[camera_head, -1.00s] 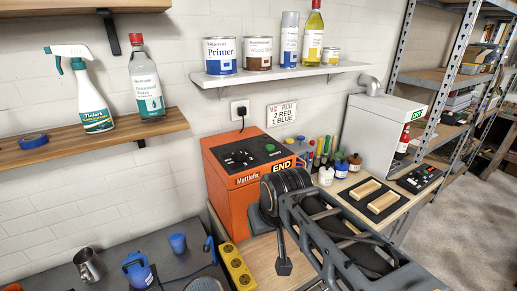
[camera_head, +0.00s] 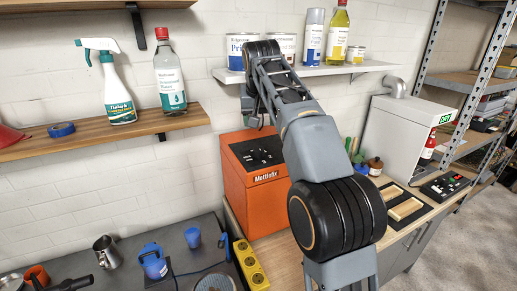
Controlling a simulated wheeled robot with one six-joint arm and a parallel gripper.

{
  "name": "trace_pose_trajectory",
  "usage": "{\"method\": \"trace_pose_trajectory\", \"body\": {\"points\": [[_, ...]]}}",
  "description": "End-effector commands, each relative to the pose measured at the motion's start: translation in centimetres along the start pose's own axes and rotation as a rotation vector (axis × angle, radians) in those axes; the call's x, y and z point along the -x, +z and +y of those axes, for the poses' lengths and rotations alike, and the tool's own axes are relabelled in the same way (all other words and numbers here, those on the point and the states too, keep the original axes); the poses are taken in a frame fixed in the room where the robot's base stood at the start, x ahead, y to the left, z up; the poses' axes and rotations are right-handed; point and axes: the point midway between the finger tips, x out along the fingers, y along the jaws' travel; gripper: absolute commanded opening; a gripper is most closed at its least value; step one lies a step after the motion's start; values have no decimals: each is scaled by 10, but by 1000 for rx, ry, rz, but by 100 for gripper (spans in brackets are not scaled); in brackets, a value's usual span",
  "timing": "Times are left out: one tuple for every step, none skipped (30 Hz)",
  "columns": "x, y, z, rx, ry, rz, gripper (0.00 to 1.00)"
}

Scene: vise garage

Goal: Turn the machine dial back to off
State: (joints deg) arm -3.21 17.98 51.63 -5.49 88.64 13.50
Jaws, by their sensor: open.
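The orange Mattlefix machine (camera_head: 255,203) stands against the wall, on the left end of the wooden workbench. Its dark control panel holds a black dial (camera_head: 262,157) with light marks around it; the setting is too small to read. My arm crosses in front of the machine's right side and hides that part of the panel. My gripper (camera_head: 251,112) hangs dark and small at the arm's far end, above and behind the dial in the picture and apart from it. It is open, with nothing visible in it; its fingers are partly hidden.
The wall shelf (camera_head: 340,71) with paint cans and bottles is close behind my wrist. Small bottles and a black tray (camera_head: 405,208) stand right of my arm. A grey cabinet (camera_head: 405,135) is further right.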

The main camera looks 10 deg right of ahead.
Motion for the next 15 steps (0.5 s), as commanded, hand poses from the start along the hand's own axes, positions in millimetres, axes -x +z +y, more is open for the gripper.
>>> {"method": "trace_pose_trajectory", "body": {"points": [[-7,0,0,-1,1,-2,63],[-11,0,0,-1,1,-1,63],[-18,0,0,-1,1,-3,63],[-23,0,0,-1,1,-3,63],[-28,0,0,-1,1,-2,63],[-36,0,0,-1,1,-3,63],[-42,0,0,-1,1,-3,63],[-48,0,0,-1,1,-3,63],[-56,0,0,-1,1,-3,63],[-62,0,0,-1,1,-2,63],[-67,0,0,-1,1,-2,63],[-75,0,0,-1,0,-2,63],[-80,0,0,-1,0,-2,63],[-85,0,0,-1,0,-1,63],[-92,0,0,-1,1,-3,63]]}}
